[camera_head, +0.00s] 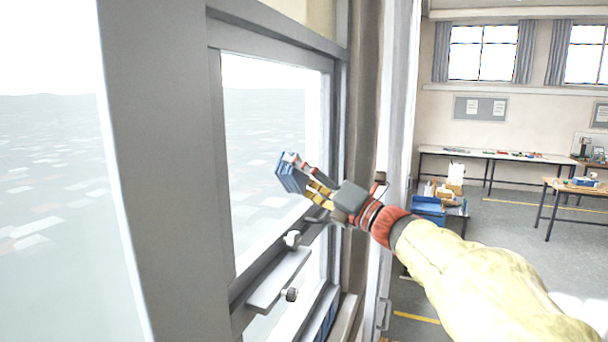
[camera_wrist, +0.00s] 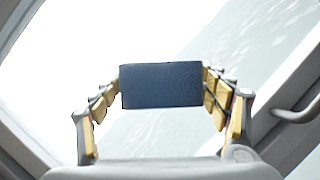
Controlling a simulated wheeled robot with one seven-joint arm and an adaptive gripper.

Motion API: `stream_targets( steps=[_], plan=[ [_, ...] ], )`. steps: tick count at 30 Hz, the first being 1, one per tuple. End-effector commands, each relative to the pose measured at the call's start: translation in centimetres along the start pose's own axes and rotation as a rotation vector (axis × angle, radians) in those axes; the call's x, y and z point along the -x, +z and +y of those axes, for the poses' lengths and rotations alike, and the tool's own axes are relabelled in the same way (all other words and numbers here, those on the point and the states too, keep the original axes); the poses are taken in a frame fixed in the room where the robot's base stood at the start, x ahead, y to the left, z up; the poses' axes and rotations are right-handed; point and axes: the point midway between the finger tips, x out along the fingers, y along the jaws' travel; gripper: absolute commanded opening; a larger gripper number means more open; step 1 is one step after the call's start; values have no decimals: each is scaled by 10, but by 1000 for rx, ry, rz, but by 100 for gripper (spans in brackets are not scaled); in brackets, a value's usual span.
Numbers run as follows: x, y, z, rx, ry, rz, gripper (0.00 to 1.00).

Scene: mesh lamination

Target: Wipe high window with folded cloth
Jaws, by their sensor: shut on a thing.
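My gripper (camera_head: 306,183) is shut on a folded blue cloth (camera_head: 290,173) in front of the high window (camera_head: 265,150). In the wrist view the cloth (camera_wrist: 161,86) is a dark blue rectangle between the two yellow-padded fingers of my gripper (camera_wrist: 162,88). The pane (camera_wrist: 225,75) lies behind it. The cloth looks close to the glass, but I cannot tell whether it touches. The window has a grey frame and a pale outdoor view behind it.
A grey ledge with knobs (camera_head: 278,279) juts from the frame below my gripper. A curtain (camera_head: 363,110) hangs just right of the window. A handle (camera_wrist: 298,112) shows at the right of the wrist view. Blue bins (camera_head: 428,210) and tables (camera_head: 500,155) stand farther back in the room.

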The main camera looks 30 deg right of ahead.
Motion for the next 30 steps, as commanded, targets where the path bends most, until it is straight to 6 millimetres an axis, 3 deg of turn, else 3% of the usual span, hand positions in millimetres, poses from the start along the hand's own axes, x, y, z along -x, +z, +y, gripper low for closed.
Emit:
stream_targets(
  steps=[5, 17, 30],
  plan=[
    [1, -2, 4, -1, 1, 1, 55],
    [-6, 15, 22, 1, 0, 0, 55],
    [-14, 31, 4, -1, -1, -1, 55]
  ],
)
